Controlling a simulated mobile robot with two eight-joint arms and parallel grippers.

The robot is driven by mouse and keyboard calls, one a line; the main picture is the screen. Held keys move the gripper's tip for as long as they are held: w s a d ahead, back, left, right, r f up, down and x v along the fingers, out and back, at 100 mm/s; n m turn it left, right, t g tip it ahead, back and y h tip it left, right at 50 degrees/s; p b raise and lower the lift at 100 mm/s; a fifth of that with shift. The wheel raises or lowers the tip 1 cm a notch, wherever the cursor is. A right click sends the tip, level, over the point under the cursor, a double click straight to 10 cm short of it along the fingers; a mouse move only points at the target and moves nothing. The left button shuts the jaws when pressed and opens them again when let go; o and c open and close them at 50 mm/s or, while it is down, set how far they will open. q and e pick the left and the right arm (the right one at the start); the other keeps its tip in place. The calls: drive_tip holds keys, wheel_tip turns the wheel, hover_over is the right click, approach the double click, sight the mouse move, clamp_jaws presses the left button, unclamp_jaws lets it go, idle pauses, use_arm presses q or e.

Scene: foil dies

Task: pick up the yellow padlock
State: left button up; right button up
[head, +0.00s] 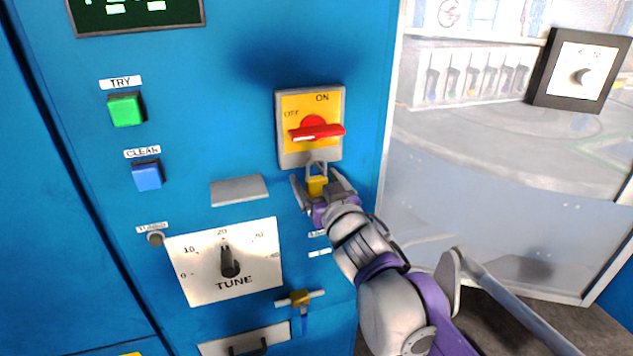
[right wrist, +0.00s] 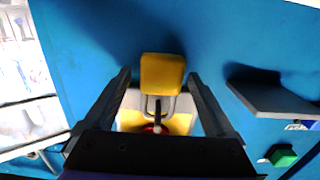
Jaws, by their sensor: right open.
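The yellow padlock (head: 317,186) hangs by its grey shackle below the red rotary switch (head: 317,132) on the blue cabinet front. In the right wrist view the padlock (right wrist: 162,74) shows its yellow body, with the shackle running toward the yellow switch plate. My right gripper (head: 322,184) is at the padlock, its fingers open on either side of it. In the right wrist view a gap shows between the padlock and each finger of the gripper (right wrist: 161,80). My left gripper is not in view.
A grey ledge (head: 239,190) juts from the panel left of the padlock. The TUNE dial (head: 229,262), a small brass valve (head: 300,298) and a drawer handle (head: 246,345) lie lower. Green (head: 126,110) and blue (head: 147,176) buttons are at left.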

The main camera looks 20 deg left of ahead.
drive_tip(key=shift+s, duration=0.1)
drive_tip(key=shift+c, duration=1.1)
clamp_jaws()
drive_tip(key=shift+r, duration=0.15)
